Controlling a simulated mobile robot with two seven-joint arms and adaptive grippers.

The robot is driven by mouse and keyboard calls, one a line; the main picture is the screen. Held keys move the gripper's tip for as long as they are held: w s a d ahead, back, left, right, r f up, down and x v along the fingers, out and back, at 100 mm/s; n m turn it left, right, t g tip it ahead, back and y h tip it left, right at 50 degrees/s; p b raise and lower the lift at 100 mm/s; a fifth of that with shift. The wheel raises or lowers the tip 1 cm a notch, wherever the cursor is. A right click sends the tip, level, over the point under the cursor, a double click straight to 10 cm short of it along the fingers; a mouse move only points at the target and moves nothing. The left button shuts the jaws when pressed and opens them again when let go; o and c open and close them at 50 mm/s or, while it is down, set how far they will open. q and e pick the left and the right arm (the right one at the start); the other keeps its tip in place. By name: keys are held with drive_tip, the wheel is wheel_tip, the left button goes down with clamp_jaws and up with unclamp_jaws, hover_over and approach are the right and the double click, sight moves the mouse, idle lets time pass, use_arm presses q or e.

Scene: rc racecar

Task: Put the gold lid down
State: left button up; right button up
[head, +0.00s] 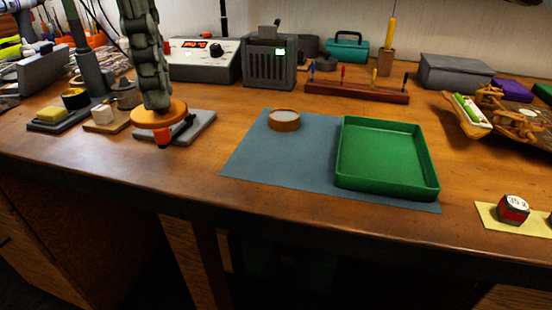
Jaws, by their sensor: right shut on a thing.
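The gold lid (147,119) is a flat orange-gold disc at the left of the head view. My right gripper (157,104), dark green and segmented, comes down from the top edge and is shut on the lid from above. The lid is over a grey slab (201,124) on the bench; whether it touches the slab is hard to tell. A small round tin (284,120) with a gold-brown side and a pale top sits on the blue-grey mat (262,160). My left gripper is not in view.
A green tray (385,160) stands on the mat's right part. The mat is bare around the tin. A yellow sponge block (52,117) and small pots are left of the lid. A control box (200,60) and screwdriver rack (355,92) stand behind.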

drive_tip(key=w+d+f, duration=0.1)
drive_tip(key=d+f, duration=0.1)
drive_tip(key=d, duration=0.1)
drive_tip(key=w+d+f, duration=0.2)
drive_tip(key=d, duration=0.1)
drive_tip(key=w+d+f, duration=0.1)
drive_tip(key=d+f, duration=0.1)
drive_tip(key=d, duration=0.1)
drive_tip(key=shift+w+d+f, duration=0.3)
drive_tip(key=shift+w+d, duration=0.05)
drive_tip(key=shift+w, duration=0.05)
drive_tip(key=shift+w+d+f, duration=0.15)
drive_tip(key=shift+d, duration=0.05)
wheel_tip(320, 180, down, 4)
drive_tip(key=shift+d+r+p, duration=0.1)
drive_tip(key=shift+r+p, duration=0.05)
drive_tip(key=shift+p, duration=0.25)
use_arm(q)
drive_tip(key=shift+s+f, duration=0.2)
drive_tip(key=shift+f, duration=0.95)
use_arm(e)
drive_tip(key=shift+f, duration=0.2)
drive_tip(key=shift+f, duration=0.1)
drive_tip(key=o, duration=0.6)
drive_tip(key=shift+o, duration=1.1)
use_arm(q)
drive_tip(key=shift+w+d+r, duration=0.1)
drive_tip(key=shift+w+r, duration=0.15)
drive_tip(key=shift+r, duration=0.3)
